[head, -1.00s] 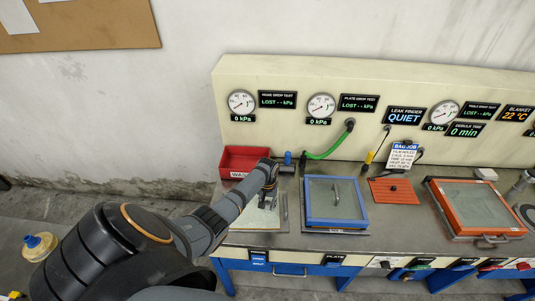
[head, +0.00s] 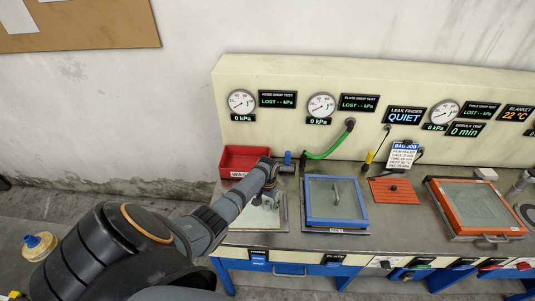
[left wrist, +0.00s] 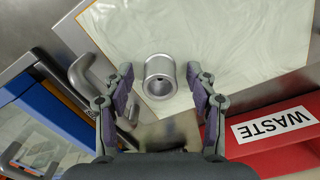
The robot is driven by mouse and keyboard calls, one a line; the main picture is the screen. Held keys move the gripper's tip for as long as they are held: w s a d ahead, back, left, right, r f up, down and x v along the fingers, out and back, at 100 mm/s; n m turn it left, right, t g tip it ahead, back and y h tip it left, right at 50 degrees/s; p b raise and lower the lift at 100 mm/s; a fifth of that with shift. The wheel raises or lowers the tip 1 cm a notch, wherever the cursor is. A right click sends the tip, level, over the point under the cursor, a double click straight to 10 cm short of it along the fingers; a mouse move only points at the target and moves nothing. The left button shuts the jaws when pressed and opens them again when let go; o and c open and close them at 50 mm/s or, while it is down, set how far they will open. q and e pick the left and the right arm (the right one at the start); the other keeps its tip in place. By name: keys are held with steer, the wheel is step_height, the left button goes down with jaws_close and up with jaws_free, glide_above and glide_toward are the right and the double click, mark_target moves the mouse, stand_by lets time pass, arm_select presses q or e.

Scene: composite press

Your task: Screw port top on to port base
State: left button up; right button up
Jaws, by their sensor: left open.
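A short silver metal cylinder (left wrist: 159,76) with a hollow centre sits on the pale film-covered plate in the left wrist view. I cannot tell whether it is the port top or the port base, and I can name only this one port part. My left gripper (left wrist: 160,70) is open, with one finger on each side of the cylinder in the picture. I see no contact, and the fingers look short of closing on it. In the head view my left gripper (head: 268,194) hangs over the plate (head: 262,219), its wrist hiding part of it.
A red waste bin (head: 243,160) stands behind the plate, close to the gripper. A blue-framed glass panel (head: 335,201) is to the right, then a red mat (head: 394,191) and an orange-framed panel (head: 474,208).

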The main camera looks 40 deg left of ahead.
mark_target(267, 204)
arm_select(q)
step_height(267, 204, up, 12)
steer(key=shift+f, duration=0.15)
stand_by(0.3)
